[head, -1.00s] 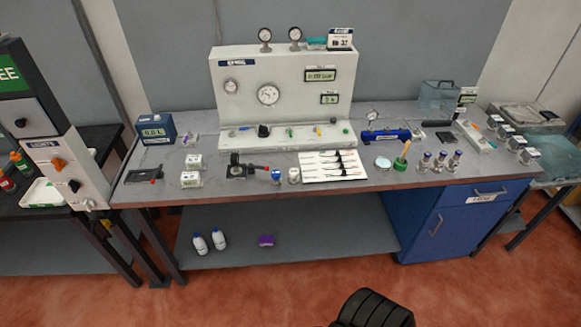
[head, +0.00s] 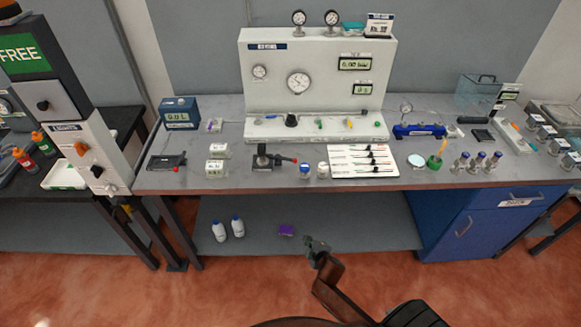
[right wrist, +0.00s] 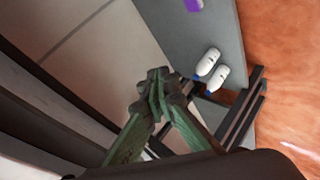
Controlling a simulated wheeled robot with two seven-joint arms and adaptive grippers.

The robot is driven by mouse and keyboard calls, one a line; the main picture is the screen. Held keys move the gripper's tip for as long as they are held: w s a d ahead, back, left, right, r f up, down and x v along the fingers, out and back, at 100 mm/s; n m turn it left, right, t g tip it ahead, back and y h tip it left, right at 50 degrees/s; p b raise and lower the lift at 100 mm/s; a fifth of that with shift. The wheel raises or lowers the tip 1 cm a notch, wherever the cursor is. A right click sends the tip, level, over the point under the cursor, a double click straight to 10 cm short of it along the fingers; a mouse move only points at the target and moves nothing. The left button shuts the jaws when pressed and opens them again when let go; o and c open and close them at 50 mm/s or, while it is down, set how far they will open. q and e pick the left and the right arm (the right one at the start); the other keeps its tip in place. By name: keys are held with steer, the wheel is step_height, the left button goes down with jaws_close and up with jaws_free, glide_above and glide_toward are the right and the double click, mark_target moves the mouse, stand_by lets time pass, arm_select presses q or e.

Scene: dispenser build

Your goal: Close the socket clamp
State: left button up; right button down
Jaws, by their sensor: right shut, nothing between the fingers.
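A black clamp-like fixture (head: 265,161) with a red-tipped lever pointing right stands near the front edge of the bench, in the middle left of the head view. It looks like the socket clamp; how far its jaw is open is too small to tell. A flatter black device (head: 167,162) with a red knob lies further left. My right gripper (head: 316,244) is in front of the bench, below the front edge and apart from both devices. In the right wrist view its fingers (right wrist: 157,88) are together and empty. My left gripper is not in view.
The bench (head: 215,187) holds two white blocks (head: 216,160), small capped bottles (head: 305,171) and a white tool card (head: 363,160) near the fixture. A large gauge panel (head: 313,85) stands behind. White bottles (head: 229,229) and a purple item (head: 286,230) are on the lower shelf.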

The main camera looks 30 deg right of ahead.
steer(key=w+r+n+t, duration=0.1)
steer(key=w+r+t, duration=0.15)
steer(key=r, duration=0.65)
steer(key=w+r+n+t, duration=0.1)
steer(key=w+r, duration=0.2)
steer(key=r, duration=0.5)
steer(key=n+t, duration=0.2)
glide_toward(285, 159)
steer(key=s+a+r, duration=0.1)
steer(key=s+a, duration=0.3)
steer(key=s, duration=0.3)
steer(key=shift+h, duration=0.5)
steer(key=b+x, duration=0.1)
steer(key=x, duration=0.6)
steer(key=shift+w+a, duration=0.1)
steer(key=shift+w, duration=0.3)
steer(key=w+d, duration=0.1)
steer(key=w, duration=0.1)
steer(key=w+d+f, duration=0.1)
steer(key=d, duration=0.1)
steer(key=shift+w, duration=0.4)
steer(key=shift+w+d, duration=0.25)
steer(key=shift+d, duration=0.2)
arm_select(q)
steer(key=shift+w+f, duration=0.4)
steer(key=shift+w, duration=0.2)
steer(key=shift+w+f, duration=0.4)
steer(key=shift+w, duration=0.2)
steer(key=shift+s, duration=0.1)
